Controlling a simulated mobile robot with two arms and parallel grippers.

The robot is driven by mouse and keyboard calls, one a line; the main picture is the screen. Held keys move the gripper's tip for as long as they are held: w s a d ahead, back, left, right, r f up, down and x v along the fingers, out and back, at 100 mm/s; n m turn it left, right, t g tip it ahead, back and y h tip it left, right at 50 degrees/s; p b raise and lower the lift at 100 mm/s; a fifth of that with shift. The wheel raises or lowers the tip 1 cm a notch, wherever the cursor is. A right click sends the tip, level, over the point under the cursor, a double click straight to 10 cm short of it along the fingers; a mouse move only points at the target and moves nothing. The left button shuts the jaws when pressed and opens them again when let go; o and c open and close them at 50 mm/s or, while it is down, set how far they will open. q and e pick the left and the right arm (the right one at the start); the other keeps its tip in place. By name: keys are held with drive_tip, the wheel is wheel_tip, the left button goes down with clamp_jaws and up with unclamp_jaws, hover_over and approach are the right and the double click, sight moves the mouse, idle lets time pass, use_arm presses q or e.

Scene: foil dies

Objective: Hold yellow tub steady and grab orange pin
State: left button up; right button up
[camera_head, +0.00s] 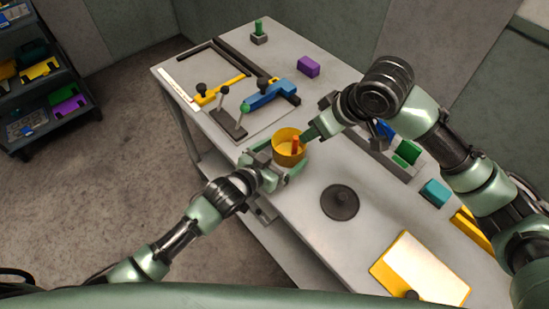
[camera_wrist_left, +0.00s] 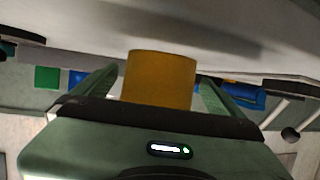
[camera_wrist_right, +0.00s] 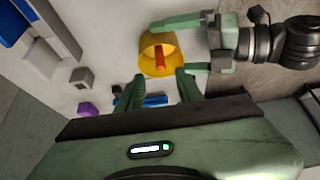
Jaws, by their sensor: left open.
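The yellow tub (camera_head: 278,147) stands on the grey table near its front edge. It also shows in the left wrist view (camera_wrist_left: 158,82) and the right wrist view (camera_wrist_right: 147,48). The orange pin (camera_head: 295,145) is inside the tub, and it shows in the right wrist view (camera_wrist_right: 155,101). My left gripper (camera_head: 275,170) is open at the tub's near side, with visible gaps between its fingers and the tub in the left wrist view. My right gripper (camera_head: 312,133) is at the tub's far right side. Its fingers (camera_wrist_right: 158,80) are apart, with nothing held between them.
A dark round disc with a knob (camera_head: 341,202) lies right of the tub. A blue clamp (camera_head: 268,93) and a lever stand (camera_head: 229,122) are behind it. A purple block (camera_head: 308,66) lies farther back. A yellow-edged board (camera_head: 425,268) lies at the front right.

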sight(289, 150)
use_arm(q)
drive_tip(key=shift+x, duration=1.6)
drive_tip(key=c, duration=1.2)
drive_tip(key=shift+c, duration=0.2)
use_arm(e)
drive_tip(key=shift+c, duration=1)
drive_tip(key=w+a+f+n, duration=0.1)
drive_tip(key=f, duration=0.2)
drive_tip(key=w+a+f+n+g, duration=0.1)
drive_tip(key=w+a+f, duration=0.1)
drive_tip(key=f, duration=0.2)
drive_tip(key=w+a+f+n, duration=0.1)
drive_tip(key=a+f, duration=0.1)
drive_tip(key=f, duration=0.2)
drive_tip(key=shift+w+f+g, duration=0.25)
drive_tip(key=shift+w+g, duration=0.05)
drive_tip(key=shift+g, duration=0.1)
